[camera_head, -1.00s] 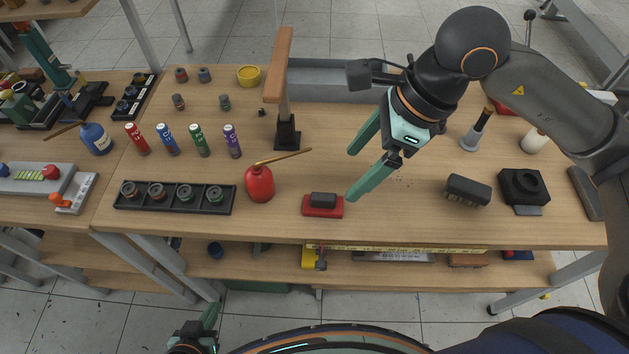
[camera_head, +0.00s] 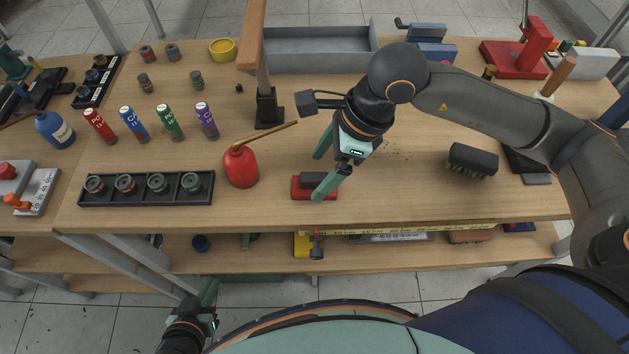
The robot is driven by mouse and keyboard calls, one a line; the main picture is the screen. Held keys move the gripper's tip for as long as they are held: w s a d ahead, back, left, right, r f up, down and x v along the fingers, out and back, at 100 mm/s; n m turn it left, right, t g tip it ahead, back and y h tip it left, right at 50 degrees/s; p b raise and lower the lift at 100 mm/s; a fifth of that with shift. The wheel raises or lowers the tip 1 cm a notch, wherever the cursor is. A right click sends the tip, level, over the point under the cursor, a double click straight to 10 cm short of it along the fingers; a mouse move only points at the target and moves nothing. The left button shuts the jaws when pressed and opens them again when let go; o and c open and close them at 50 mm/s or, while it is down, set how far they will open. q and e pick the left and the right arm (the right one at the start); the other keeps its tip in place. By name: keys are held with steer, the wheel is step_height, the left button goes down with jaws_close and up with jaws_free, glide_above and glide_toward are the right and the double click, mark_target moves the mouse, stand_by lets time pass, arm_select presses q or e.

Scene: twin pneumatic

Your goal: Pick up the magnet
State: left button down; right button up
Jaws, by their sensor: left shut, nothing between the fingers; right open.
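A small red block with a dark grey top (camera_head: 302,192), which may be the magnet, lies on the wooden bench near its front edge. My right gripper (camera_head: 321,173) is open and empty, its two green fingers pointing left and down over this block. The nearer finger covers the block's right part, and I cannot tell whether it touches. My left gripper (camera_head: 209,296) is shut and empty, low in front of the bench at the bottom of the view.
A red oil can (camera_head: 240,168) with a long spout stands just left of the block. A wooden-handled post (camera_head: 268,108) rises behind. A black brush (camera_head: 473,160) lies to the right. A black rack (camera_head: 145,203) of several spools lies front left. A grey tray (camera_head: 320,62) sits at the back.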

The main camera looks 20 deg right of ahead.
mark_target(317, 176)
steer(key=x, duration=0.4)
steer(key=shift+d+f, duration=0.15)
steer(key=shift+d, duration=0.05)
steer(key=shift+c, duration=0.3)
jaws_close()
